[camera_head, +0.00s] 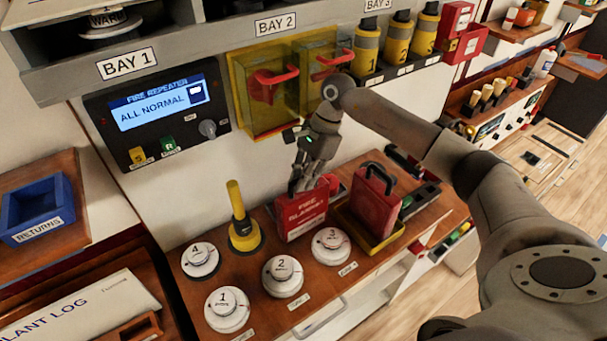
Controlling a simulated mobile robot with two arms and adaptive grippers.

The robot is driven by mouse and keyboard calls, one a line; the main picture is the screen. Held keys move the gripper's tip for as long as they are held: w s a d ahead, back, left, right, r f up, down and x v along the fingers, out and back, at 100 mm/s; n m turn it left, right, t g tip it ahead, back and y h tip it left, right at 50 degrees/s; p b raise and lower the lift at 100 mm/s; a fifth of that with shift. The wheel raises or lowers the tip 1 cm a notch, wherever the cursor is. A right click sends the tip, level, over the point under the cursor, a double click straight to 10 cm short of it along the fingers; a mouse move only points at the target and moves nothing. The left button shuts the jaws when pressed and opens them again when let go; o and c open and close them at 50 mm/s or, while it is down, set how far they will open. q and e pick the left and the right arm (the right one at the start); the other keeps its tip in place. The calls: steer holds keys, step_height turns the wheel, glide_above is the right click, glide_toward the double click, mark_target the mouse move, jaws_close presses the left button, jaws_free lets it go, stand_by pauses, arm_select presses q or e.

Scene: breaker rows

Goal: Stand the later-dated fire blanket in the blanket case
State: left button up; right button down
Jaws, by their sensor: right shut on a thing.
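A red pack lettered FIRE BLANKET (302,219) is upright over the wooden bench, behind the numbered white discs. My right gripper (298,187) points down at its top edge and is shut on it. I cannot tell whether its base touches the bench. Its date is too small to read. A red part (331,184) shows just behind it, mostly hidden. A red case with a black handle (377,203) stands to the right in a yellow tray (357,235). No thing is clearly marked as the blanket case. My left gripper is not in view.
White detectors (283,276) numbered 1 to 4 stand on the bench (250,312) in front. A yellow-handled tool (239,212) stands close left of the pack. Two yellow covers with red handles (272,88) hang on the wall behind. A blue RETURNS bin (38,208) is far left.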

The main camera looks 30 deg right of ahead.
steer(key=c, duration=1.9)
jaws_free()
steer(key=shift+f, duration=0.15)
steer(key=o, duration=0.4)
steer(key=shift+r, duration=0.25)
